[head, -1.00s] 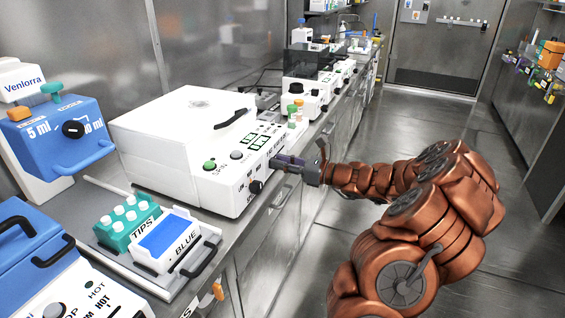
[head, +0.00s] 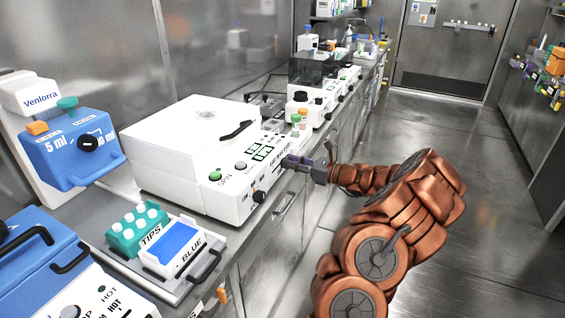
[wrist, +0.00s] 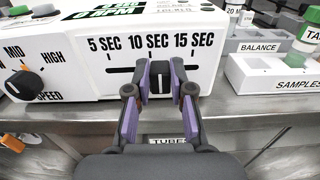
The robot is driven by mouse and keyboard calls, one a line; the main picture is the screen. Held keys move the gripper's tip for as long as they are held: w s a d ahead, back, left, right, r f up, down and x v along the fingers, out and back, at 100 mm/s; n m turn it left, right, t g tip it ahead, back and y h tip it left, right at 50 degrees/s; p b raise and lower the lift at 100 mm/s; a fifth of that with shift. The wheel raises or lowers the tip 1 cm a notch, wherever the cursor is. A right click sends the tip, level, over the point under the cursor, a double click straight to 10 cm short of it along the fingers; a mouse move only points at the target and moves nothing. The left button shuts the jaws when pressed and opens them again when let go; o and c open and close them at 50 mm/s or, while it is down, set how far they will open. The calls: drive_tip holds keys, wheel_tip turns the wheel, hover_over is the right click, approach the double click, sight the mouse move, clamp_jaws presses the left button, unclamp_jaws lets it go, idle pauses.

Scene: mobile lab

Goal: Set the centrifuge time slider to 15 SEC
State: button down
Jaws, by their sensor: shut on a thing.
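The dark slider knob (wrist: 160,83) sits between the 10 SEC and 15 SEC labels, nearer 10 SEC. My gripper (wrist: 160,76) has purple-padded fingers on both sides of the knob and is shut on it. The fingers hide part of the slot. In the head view my gripper (head: 292,163) is at the centrifuge's front right.
A speed knob (wrist: 24,85) is left of the slider. A SAMPLES rack (wrist: 275,80) and BALANCE box (wrist: 258,46) stand to the right. A blue pipette station (head: 75,150), TIPS rack (head: 138,232) and BLUE tray (head: 175,245) are on the near bench. The aisle floor is open.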

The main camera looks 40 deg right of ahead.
drive_tip(key=shift+w+d+r+p, duration=0.1)
drive_tip(key=shift+w+d+p, duration=0.2)
drive_tip(key=shift+d, duration=0.35)
drive_tip(key=shift+w+d+p, duration=0.3)
drive_tip(key=shift+d, duration=0.3)
drive_tip(key=shift+w+d+r+p, duration=0.1)
drive_tip(key=shift+w+d+p, duration=0.2)
drive_tip(key=shift+d, duration=0.35)
drive_tip(key=c, duration=1)
unclamp_jaws()
drive_tip(key=shift+f, duration=0.15)
drive_tip(key=v, duration=1.2)
